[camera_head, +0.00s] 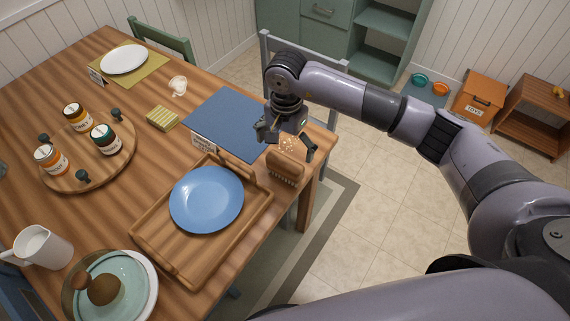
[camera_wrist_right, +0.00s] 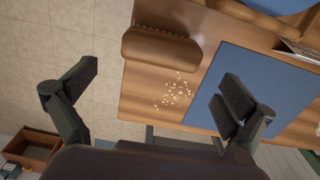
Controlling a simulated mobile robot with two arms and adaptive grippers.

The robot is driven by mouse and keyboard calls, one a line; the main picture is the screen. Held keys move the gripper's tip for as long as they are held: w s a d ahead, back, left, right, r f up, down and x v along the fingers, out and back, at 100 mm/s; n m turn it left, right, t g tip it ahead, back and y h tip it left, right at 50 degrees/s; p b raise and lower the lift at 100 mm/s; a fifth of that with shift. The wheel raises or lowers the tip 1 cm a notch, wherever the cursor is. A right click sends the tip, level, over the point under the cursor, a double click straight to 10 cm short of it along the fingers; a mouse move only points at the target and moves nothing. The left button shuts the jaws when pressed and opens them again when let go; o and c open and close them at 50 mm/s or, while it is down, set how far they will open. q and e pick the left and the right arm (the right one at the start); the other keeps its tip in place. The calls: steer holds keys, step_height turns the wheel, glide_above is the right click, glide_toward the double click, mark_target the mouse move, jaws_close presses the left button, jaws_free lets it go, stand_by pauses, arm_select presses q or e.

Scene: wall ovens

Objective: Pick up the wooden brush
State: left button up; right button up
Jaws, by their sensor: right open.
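The wooden brush (camera_head: 286,168) lies near the table's right edge in the head view, beside the wooden tray. It also shows at the top of the right wrist view (camera_wrist_right: 161,46), its brown back visible. My right gripper (camera_head: 287,143) is open and empty, above the table edge just behind the brush. In the right wrist view its two fingers (camera_wrist_right: 150,100) are spread wide, with crumbs (camera_wrist_right: 176,93) on the table seen between them. The brush is apart from both fingers. My left gripper is not in view.
A wooden tray (camera_head: 150,237) with a blue plate (camera_head: 206,198) stands close to the brush. A lazy Susan (camera_head: 75,180) with jars is farther left. Floor is open right of the table.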

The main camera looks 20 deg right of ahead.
mark_target(285, 160)
steer(key=shift+f, duration=0.95)
steer(key=shift+f+p, duration=0.45)
steer(key=shift+f, duration=0.1)
step_height(285, 160, down, 4)
steer(key=shift+a+r+p, duration=0.15)
steer(key=shift+r+p, duration=0.05)
steer(key=shift+p, duration=0.45)
steer(key=shift+f, duration=0.4)
steer(key=c, duration=0.9)
steer(key=shift+c, duration=0.2)
steer(key=shift+w+r, duration=0.1)
